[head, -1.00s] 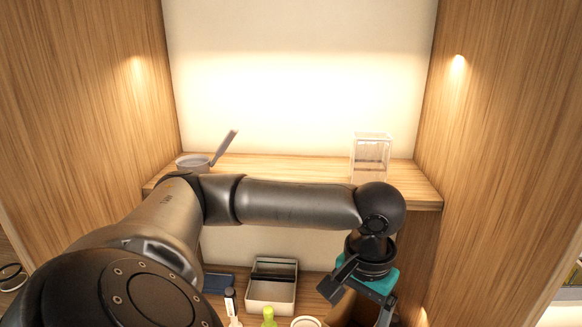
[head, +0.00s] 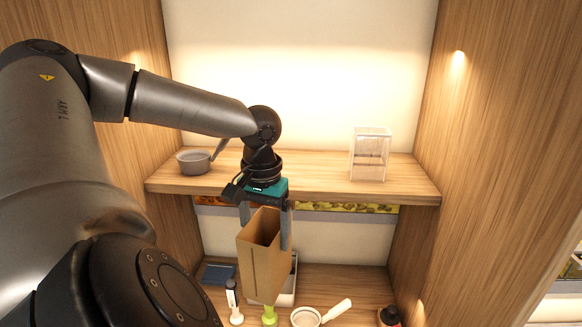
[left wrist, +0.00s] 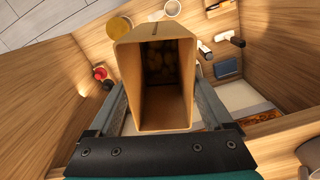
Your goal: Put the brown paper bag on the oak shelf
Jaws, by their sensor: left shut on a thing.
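The brown paper bag (head: 262,268) hangs upright, mouth up, from my left gripper (head: 265,230), below and in front of the oak shelf (head: 300,175). The gripper is shut on the bag, one finger on each side near its rim. In the left wrist view the bag (left wrist: 122,75) is open at the top between the fingers (left wrist: 157,90), and its inside is dark with small lumps at the bottom. The oak shelf has bare wood between the things on it. My right gripper is not in view.
A grey pot (head: 193,161) stands at the shelf's left and a clear box (head: 370,155) at its right. Wooden walls flank both sides.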

